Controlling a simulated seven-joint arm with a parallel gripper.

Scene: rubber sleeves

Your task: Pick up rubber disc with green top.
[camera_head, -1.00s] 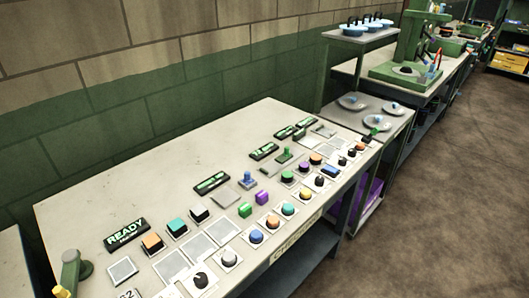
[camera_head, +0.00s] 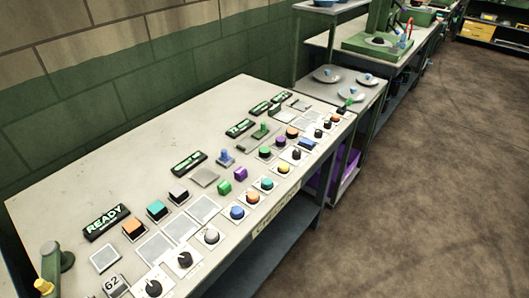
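No loose rubber disc with a green top can be made out for certain. A small round green-topped piece (camera_head: 265,153) with a dark base sits among the coloured knobs on the control table. I cannot tell whether it is a rubber disc or a fixed button. My gripper is not in view.
The control table (camera_head: 105,165) carries several buttons, knobs and a READY sign (camera_head: 106,222). A green lever (camera_head: 50,265) with a yellow tip stands at its near left. A green machine (camera_head: 378,40) stands farther back. The brown floor (camera_head: 430,190) is clear on the right.

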